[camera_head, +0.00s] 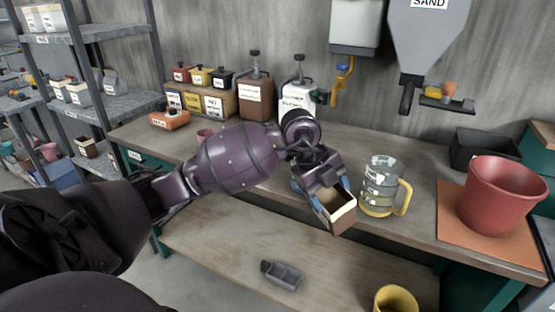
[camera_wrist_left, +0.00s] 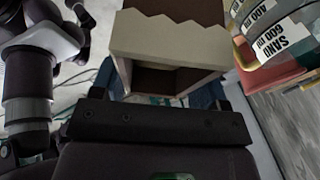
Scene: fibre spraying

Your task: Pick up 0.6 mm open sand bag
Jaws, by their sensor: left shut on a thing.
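The open sand bag (camera_head: 338,211), a box-like bag with a brown side, a pale end and an open top, hangs in my left gripper (camera_head: 322,187) above the front of the workbench. My left gripper is shut on it. In the left wrist view the bag (camera_wrist_left: 168,42) shows its pale wall with a zigzag edge and a dark opening. Its print cannot be read, so I cannot confirm the grain size. My right gripper cannot be made out in either view.
A clear measuring jug (camera_head: 379,187) with a yellow handle stands close right of the bag. A red bucket (camera_head: 500,195) stands on an orange board (camera_head: 455,222) farther right. A grey scoop-like tray (camera_head: 283,275) lies on the lower shelf (camera_head: 215,255). A sand hopper (camera_head: 428,40) hangs above.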

